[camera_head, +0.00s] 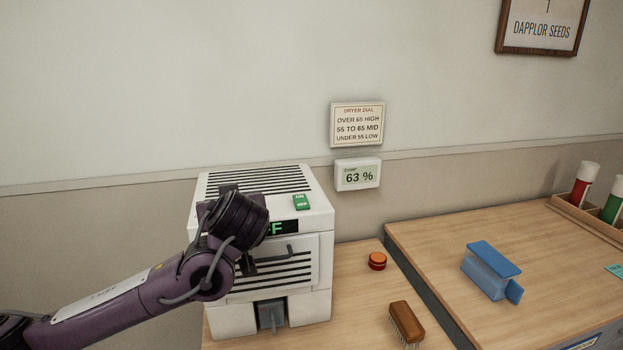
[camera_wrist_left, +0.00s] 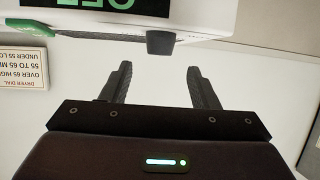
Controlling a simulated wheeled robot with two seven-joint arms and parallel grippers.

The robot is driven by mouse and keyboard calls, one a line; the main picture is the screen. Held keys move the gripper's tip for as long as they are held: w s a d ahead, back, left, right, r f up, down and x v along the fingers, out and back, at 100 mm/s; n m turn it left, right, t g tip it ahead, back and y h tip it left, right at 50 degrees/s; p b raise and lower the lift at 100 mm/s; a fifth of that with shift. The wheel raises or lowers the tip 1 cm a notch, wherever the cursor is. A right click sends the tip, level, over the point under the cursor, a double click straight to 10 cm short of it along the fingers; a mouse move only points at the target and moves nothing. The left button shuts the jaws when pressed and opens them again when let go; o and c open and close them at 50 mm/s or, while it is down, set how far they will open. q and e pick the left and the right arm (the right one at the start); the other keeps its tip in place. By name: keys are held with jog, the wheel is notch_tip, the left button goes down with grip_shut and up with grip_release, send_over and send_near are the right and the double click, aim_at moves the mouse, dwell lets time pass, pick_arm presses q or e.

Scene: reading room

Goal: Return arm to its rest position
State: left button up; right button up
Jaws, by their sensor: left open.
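My left arm (camera_head: 150,290) comes in from the left, and its dark wrist hangs in front of the white dryer (camera_head: 318,222). In the left wrist view my left gripper (camera_wrist_left: 160,82) is open, with two dark fingers apart and nothing between them. A dark handle-like part (camera_wrist_left: 163,42) shows beyond the fingertips. In the head view the wrist covers part of the dryer's front and its display (camera_head: 290,227), where a green "F" is visible. A dark handle (camera_head: 276,256) sticks out from the dryer's front beside the wrist. My right gripper is not in view.
The dryer stands on a wooden counter (camera_head: 350,310) with a red button (camera_head: 377,261) and a brown brush (camera_head: 406,322). A second table (camera_head: 440,240) at right bears a blue box (camera_head: 490,272) and a tube rack (camera_head: 600,217). A wall meter (camera_head: 357,175) reads 63 %.

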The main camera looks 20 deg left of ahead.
pick_arm(q)
jog(key=s+d+f+m+g+h, duration=0.25)
jog(key=s+d+f+m, duration=0.2)
jog(key=d+f, duration=0.4)
jog(key=s+d+f+m+g+h, duration=0.1)
jog(key=s+d+f+m+h, duration=0.4)
jog(key=f, duration=0.7)
jog(key=s+f+g+h, duration=0.1)
jog(key=s+f+g, duration=0.1)
jog(key=s+f, duration=0.45)
jog(key=s+f+g, duration=0.2)
jog(key=s+f, duration=0.1)
jog(key=s, duration=0.6)
jog(key=s+f, duration=0.2)
jog(key=f, duration=1.5)
jog(key=s+f, duration=0.2)
jog(key=f, duration=1.5)
jog(key=s+a+f+g, duration=0.2)
jog(key=s+f, duration=1.1)
jog(key=s, duration=0.4)
jog(key=shift+a+f+m, duration=0.3)
jog(key=shift+f+m, duration=0.05)
jog(key=shift+f, duration=0.05)
